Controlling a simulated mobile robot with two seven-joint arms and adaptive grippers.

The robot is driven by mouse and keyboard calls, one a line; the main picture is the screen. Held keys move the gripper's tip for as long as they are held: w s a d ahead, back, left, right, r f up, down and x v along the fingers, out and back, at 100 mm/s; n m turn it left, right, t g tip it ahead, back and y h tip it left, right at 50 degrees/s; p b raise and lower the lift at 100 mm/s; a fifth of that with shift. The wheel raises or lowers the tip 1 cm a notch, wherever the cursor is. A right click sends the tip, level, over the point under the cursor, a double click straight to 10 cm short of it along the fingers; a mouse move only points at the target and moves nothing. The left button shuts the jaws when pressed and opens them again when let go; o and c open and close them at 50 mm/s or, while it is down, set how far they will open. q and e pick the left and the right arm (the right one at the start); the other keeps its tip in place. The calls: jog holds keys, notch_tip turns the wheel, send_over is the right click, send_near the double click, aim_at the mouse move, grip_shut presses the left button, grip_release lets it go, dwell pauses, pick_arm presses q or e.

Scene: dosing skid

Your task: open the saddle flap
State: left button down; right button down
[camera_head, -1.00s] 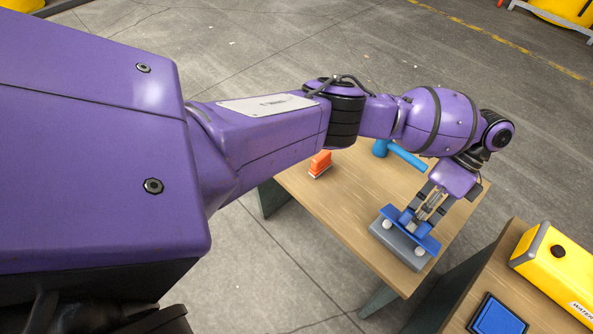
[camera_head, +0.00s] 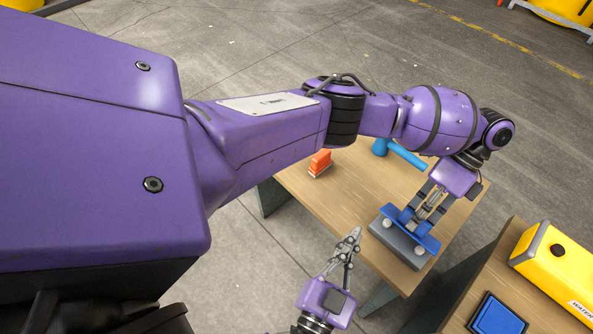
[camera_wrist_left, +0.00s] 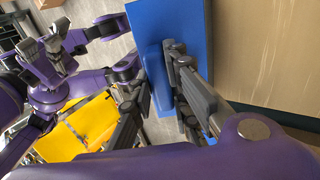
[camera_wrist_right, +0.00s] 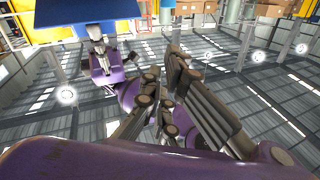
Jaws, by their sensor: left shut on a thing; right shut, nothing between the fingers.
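In the left wrist view the blue plate (camera_wrist_left: 180,22) fills the top middle, with the blue grip (camera_wrist_left: 155,72) between the fingers. My right gripper (camera_head: 354,237) is shut and empty, left of the flap and apart from it, near the table's front edge. Its closed fingers show in the right wrist view (camera_wrist_right: 163,72).
An orange block (camera_head: 320,162) and a blue hammer-like tool (camera_head: 400,153) lie further back on the wooden table (camera_head: 340,197). A second table at the right bears a yellow case (camera_head: 556,262) and a blue square tray (camera_head: 497,316). Bare floor lies in front.

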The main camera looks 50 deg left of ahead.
pick_arm(q)
jog(key=shift+r, duration=0.1)
pick_arm(e)
jog(key=d+r+m+t+h, duration=0.1)
jog(key=d+r+t+h, duration=0.1)
jog(key=d+h, duration=0.35)
jog(key=w+f, duration=0.1)
jog(key=w, duration=1.1)
jog(key=shift+w+a+h, duration=0.15)
jog(key=shift+a+h, duration=0.3)
jog(key=shift+w, duration=0.1)
